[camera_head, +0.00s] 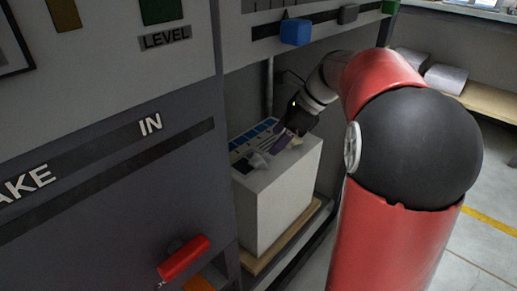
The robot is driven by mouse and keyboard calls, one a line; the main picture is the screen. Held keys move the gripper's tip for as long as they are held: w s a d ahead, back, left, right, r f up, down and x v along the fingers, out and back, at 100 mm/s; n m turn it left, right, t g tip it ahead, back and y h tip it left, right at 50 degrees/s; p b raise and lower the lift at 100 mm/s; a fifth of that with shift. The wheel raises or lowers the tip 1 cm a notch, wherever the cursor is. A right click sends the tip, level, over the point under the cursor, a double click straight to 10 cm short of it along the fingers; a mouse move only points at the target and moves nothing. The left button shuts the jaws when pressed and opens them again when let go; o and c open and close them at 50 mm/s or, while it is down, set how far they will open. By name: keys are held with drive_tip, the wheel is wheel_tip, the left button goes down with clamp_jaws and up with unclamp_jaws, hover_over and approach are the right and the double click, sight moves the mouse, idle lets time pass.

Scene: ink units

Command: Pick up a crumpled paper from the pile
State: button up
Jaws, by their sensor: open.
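A separate pile is hard to make out. My gripper (283,143) is over the top of this unit, to the right of and slightly beyond the crumpled shape. It is open, and its fingers are small and dark in this view. I cannot tell whether anything lies between them. My arm reaches in from the right and hides part of the recess behind it.
The unit stands on a wooden base (290,240) inside a grey cabinet. The cabinet's front panel (110,140) is close on the left, with a red handle (184,259). A shelf edge with a blue block (295,32) runs above the recess. Floor shows at right.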

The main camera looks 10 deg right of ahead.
sight(263, 157)
drive_tip(key=x, duration=0.2)
drive_tip(key=b+x, duration=0.1)
drive_tip(key=x, duration=0.2)
drive_tip(key=b+x, duration=0.1)
drive_tip(key=x, duration=0.1)
drive_tip(key=shift+s+f, duration=0.25)
drive_tip(key=shift+f, duration=0.15)
drive_tip(key=c, duration=1.1)
